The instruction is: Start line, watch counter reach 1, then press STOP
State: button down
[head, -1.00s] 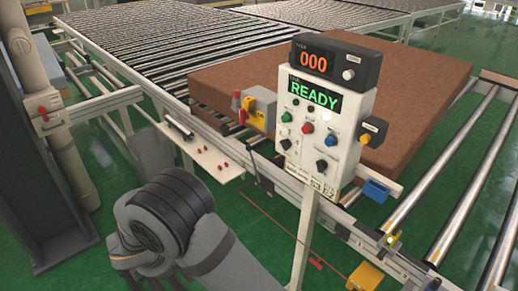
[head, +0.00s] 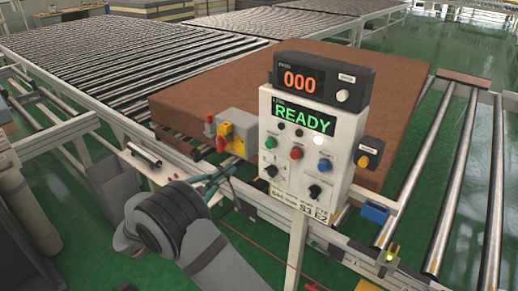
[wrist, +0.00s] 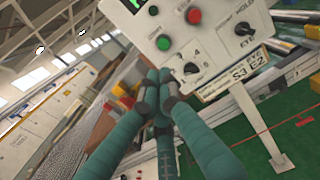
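The white control box (head: 345,178) stands on a post, its screen reading READY (head: 303,115) in green. The counter (head: 299,80) on top reads 000. A green button (head: 271,143), a red button (head: 296,153) and a blue button (head: 324,165) are on its face. The wrist view shows the green button (wrist: 163,43) and red button (wrist: 194,16) close up. My gripper (head: 230,172) is left of and below the box's buttons. In the wrist view, my gripper's teal fingers (wrist: 160,88) come together at the tips, with nothing between them, below the green button.
A brown mattress block (head: 205,97) lies on the roller conveyor behind the box. A yellow and red switch unit (head: 238,135) is left of the box. A yellow side box (head: 369,154) and a blue box (head: 375,213) are at its right. Bare rollers (head: 455,190) extend right.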

aim_at(266, 144)
jog(key=p+x, duration=0.5)
jog(key=x, duration=0.8)
jog(key=shift+d+r+p, duration=0.1)
jog(key=shift+r+p, duration=0.1)
jog(key=shift+p, duration=0.1)
jog(key=shift+w+d+f, duration=0.15)
jog(key=shift+w+d, duration=0.1)
jog(key=shift+w, duration=0.15)
